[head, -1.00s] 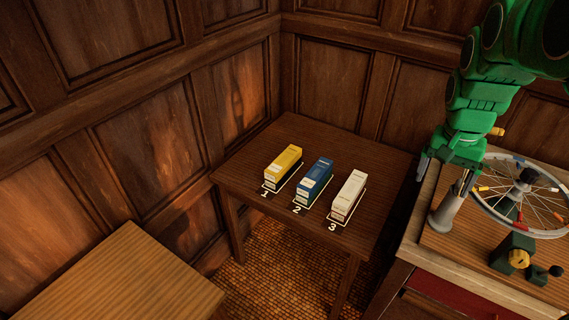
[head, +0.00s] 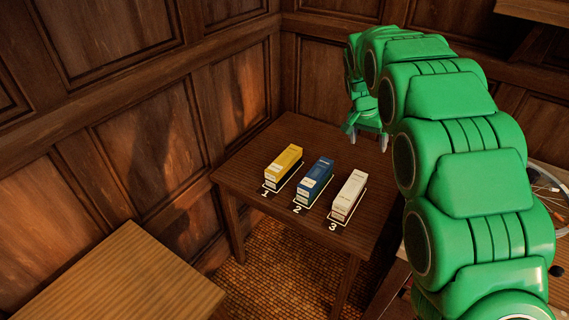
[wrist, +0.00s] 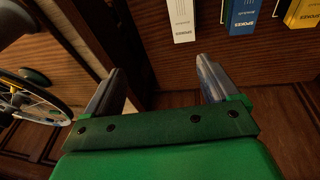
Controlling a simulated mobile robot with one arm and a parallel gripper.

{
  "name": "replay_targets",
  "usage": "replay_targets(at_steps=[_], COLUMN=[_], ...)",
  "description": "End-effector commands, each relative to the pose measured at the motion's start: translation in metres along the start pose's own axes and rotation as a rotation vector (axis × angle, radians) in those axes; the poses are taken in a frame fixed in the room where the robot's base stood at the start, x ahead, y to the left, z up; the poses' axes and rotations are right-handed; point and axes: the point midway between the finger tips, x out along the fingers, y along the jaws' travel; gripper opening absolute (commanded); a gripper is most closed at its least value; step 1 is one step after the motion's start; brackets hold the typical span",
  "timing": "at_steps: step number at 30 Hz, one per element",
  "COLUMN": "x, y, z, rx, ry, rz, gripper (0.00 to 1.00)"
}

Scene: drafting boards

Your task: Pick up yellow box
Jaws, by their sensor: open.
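The yellow box (head: 283,163) lies at the left of a row of three boxes on the dark wooden table (head: 270,133), by the mark 1. In the wrist view the yellow box (wrist: 303,13) shows at the upper right corner, partly cut off. My gripper (head: 368,139) is over the far right part of the table, apart from all the boxes. In the wrist view my gripper (wrist: 160,85) has its two fingers spread with nothing between them.
A blue box (head: 315,180) by mark 2 and a white box (head: 348,196) by mark 3 stand right of the yellow one. A wheel (wrist: 32,100) shows at the left of the wrist view. A lighter wooden top (head: 120,280) is at the lower left. Panelled walls close the corner behind.

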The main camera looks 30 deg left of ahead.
Motion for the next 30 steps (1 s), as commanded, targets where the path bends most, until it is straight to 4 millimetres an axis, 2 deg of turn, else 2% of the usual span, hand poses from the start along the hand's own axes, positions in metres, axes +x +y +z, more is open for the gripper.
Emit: replay_targets(at_steps=[1, 7, 14, 24, 30], x=[0.007, 0.029, 0.053, 0.089, 0.103], y=[-0.018, -0.081, -0.156, -0.264, -0.305], z=[-0.001, -0.004, 0.005, 0.039, 0.060], rx=[-0.006, -0.008, -0.014, -0.016, -0.015], ry=[0.010, 0.055, 0.102, 0.152, 0.166], rz=[-0.002, -0.018, -0.048, -0.114, -0.144], gripper=[0.88, 0.88, 0.88, 0.88, 0.88])
